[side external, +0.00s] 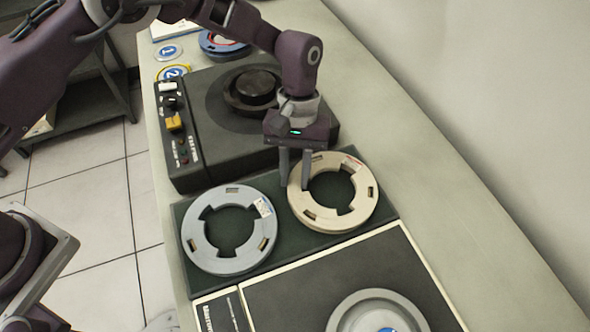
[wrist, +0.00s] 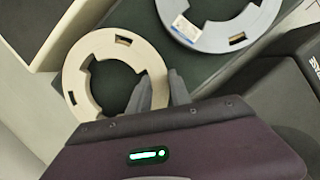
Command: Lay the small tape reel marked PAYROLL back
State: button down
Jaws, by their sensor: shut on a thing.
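Two small tape reels lie side by side on a dark green mat (side external: 261,266). The cream reel (side external: 359,214) is on the right and the grey reel (side external: 196,240) is on the left in the side view. Each has a small label, too small to read, so I cannot tell which says PAYROLL. My gripper (side external: 295,183) points down at the cream reel's left rim, one finger on each side of the ring. In the wrist view my gripper (wrist: 162,95) is shut on the rim of the cream reel (wrist: 92,49). The grey reel (wrist: 205,33) lies apart from it.
A dark tape machine (side external: 215,148) with a round hub and knobs stands behind the mat. A second dark unit (side external: 330,270) with a grey disc is in front. A blue reel (side external: 222,46) and numbered discs lie at the back. The bench's right side is clear.

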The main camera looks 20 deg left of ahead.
jog(key=shift+f, duration=0.3)
jog(key=c, duration=1.1)
grip_release()
jog(key=c, duration=0.4)
jog(key=shift+r, duration=4.5)
